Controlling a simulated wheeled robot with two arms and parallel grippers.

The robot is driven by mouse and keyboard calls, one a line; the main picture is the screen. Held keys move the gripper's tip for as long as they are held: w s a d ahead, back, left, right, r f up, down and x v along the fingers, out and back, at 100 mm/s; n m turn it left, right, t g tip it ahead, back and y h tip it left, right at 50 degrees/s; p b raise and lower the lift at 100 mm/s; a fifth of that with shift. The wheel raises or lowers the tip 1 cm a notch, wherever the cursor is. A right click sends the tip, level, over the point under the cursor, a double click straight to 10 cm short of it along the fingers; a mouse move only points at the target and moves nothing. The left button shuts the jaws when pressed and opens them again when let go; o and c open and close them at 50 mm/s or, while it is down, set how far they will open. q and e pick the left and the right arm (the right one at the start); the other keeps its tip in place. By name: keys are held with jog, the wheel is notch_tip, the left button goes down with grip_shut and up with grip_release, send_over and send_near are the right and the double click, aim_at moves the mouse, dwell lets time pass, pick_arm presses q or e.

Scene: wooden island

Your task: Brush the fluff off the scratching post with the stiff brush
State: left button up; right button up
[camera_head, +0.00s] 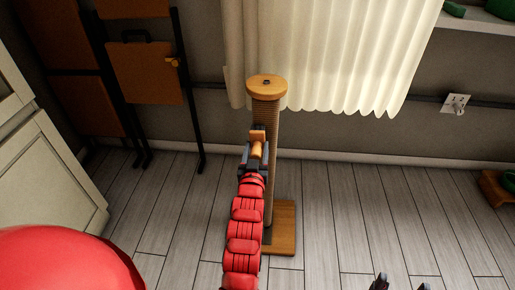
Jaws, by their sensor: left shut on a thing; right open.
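The scratching post (271,178) stands upright on a square wooden base (285,228). It has a rope-wrapped column and a round wooden top (267,86). My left gripper (256,160) is in front of the upper column, shut on the wooden stiff brush (258,136). The brush overlaps the column in the picture; I cannot tell whether it touches. No fluff can be made out on the post, and my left arm hides part of its lower column and base. My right gripper (401,284) is open at the bottom edge, with only its fingertips showing.
A cream curtain (330,50) hangs behind the post against the grey wall. Folded wooden furniture with black frames (145,75) leans at the left, beside a white cabinet (45,175). A wooden object (495,188) sits at the right edge. The plank floor right of the post is clear.

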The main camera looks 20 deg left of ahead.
pick_arm(q)
jog(key=p+v, duration=0.2)
jog(key=v, duration=0.3)
jog(key=shift+s+d, duration=0.1)
jog(key=shift+s, duration=0.3)
jog(key=v, duration=0.7)
jog(key=shift+r, duration=0.15)
dwell(0.7)
